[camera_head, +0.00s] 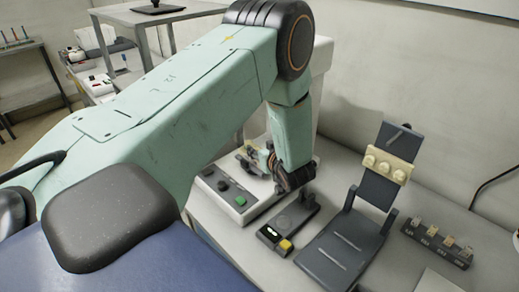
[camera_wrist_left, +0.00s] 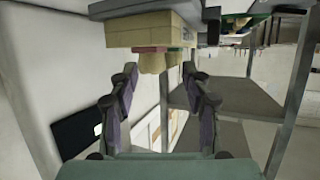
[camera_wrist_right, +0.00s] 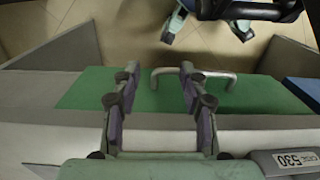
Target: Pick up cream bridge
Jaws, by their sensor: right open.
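The cream bridge (camera_head: 388,165), a pale bar with several rounded bumps, lies across the upright back of a dark stand (camera_head: 335,252) in the head view. My left gripper (camera_head: 258,160) is left of the stand, above a grey control box, apart from the bridge. In the left wrist view my left gripper (camera_wrist_left: 160,78) has its fingers spread with nothing between them. My right gripper (camera_wrist_right: 158,78) is open and empty in the right wrist view; it does not show in the head view.
A dark rack (camera_head: 438,243) with several small pale blanks stands right of the stand. The control box (camera_head: 230,192) and a small device with a yellow button (camera_head: 286,245) are to its left. In the right wrist view a metal handle (camera_wrist_right: 222,75) crosses a green surface.

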